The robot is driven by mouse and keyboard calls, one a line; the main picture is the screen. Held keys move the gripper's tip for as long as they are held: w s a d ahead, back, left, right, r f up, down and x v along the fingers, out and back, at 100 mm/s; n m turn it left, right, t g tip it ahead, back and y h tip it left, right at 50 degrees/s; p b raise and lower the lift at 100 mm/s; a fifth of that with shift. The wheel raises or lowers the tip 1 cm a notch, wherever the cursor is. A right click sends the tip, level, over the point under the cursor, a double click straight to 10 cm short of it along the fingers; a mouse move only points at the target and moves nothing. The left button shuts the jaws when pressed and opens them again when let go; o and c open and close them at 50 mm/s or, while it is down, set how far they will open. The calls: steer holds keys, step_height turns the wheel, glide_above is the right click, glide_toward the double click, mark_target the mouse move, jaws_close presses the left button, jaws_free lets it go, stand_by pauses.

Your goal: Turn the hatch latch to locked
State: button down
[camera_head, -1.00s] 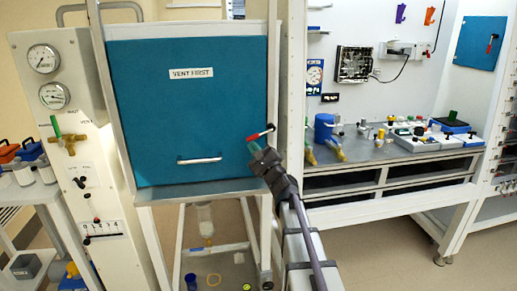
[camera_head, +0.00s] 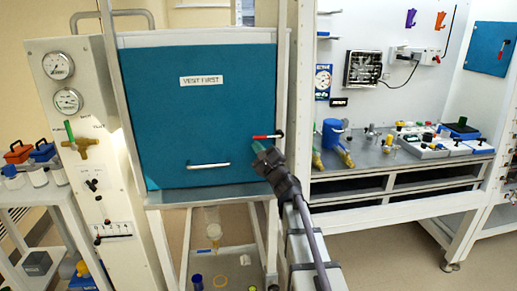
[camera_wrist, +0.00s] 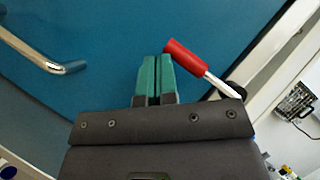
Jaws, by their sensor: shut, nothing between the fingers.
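The hatch latch (camera_head: 266,137) is a lever with a red grip, a pale shaft and a dark pivot, at the right edge of the blue hatch (camera_head: 155,110). In the head view it lies nearly level, its red end pointing left. In the wrist view the red grip (camera_wrist: 184,57) is just right of my fingertips (camera_wrist: 158,57). My gripper (camera_head: 257,147) is shut and empty, with green fingers just below the red grip. I cannot tell whether they touch it.
A metal pull handle (camera_head: 208,165) sticks out low on the hatch, left of my gripper; it also shows in the wrist view (camera_wrist: 42,52). A white frame post (camera_head: 281,80) runs up the right side. A bench (camera_head: 375,160) with small items stands to the right.

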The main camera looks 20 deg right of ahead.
steer(key=s+a+f+b, duration=0.2)
steer(key=s+f+b, duration=0.7)
steer(key=shift+f, duration=0.2)
steer(key=shift+a, duration=0.1)
